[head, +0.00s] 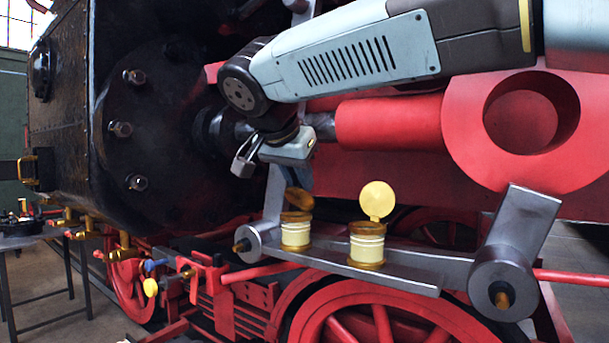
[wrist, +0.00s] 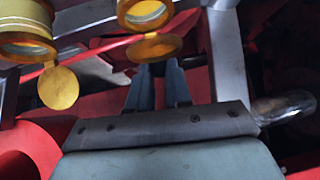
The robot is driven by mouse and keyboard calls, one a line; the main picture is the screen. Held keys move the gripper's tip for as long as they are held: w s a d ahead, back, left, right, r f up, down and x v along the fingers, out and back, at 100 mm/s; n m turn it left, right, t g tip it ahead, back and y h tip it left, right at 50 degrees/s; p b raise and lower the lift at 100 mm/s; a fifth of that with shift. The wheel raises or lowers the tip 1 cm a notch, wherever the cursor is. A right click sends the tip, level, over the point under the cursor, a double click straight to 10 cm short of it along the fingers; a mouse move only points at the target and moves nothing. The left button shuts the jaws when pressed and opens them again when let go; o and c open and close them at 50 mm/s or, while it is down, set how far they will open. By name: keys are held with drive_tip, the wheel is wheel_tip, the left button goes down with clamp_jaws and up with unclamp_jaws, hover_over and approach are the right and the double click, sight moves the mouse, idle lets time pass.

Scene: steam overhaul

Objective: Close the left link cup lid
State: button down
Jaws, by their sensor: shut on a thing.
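The left link cup (head: 296,233) is a cream cup with brass bands, standing on a grey metal link. Its round brass lid (head: 299,199) stands raised above the rim, darker than the other lid. My gripper (head: 300,185) reaches down from above and is shut on this lid; the fingers partly cover it. In the wrist view, my gripper's fingertips (wrist: 158,70) meet the edge of the brass lid (wrist: 155,47), and the left cup's open mouth (wrist: 145,14) shows just beyond. The exact grip contact is partly hidden.
The right link cup (head: 367,246) stands close by, its yellow lid (head: 377,199) standing open. The grey link bar (head: 400,272) runs under both cups. Red wheels (head: 370,315) lie below, a red rod (head: 390,120) above, and the black cylinder (head: 150,130) to the left.

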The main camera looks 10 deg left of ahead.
sight(294, 190)
drive_tip(key=s+f+t, duration=0.1)
drive_tip(key=t, duration=0.1)
drive_tip(key=s+a+f+t+h, duration=0.1)
drive_tip(key=t, duration=0.1)
drive_tip(key=shift+s, duration=0.2)
drive_tip(key=shift+s+a+f+n+t+h, duration=0.15)
drive_tip(key=shift+s+f+t+h, duration=0.25)
drive_tip(key=shift+t, duration=0.4)
drive_tip(key=shift+s+a+f+n+t+h, duration=0.1)
drive_tip(key=shift+f+n+t+h, duration=0.1)
drive_tip(key=shift+f+t, duration=0.45)
drive_tip(key=shift+s+a+f+n+t+h, duration=0.15)
drive_tip(key=shift+s+f+t+h, duration=0.15)
drive_tip(key=shift+t, duration=0.65)
drive_tip(key=shift+d, duration=0.1)
drive_tip(key=c, duration=1.1)
unclamp_jaws()
drive_tip(key=shift+o, duration=0.2)
drive_tip(key=v, duration=1.3)
drive_tip(key=shift+s+f, duration=0.2)
drive_tip(key=shift+s, duration=0.1)
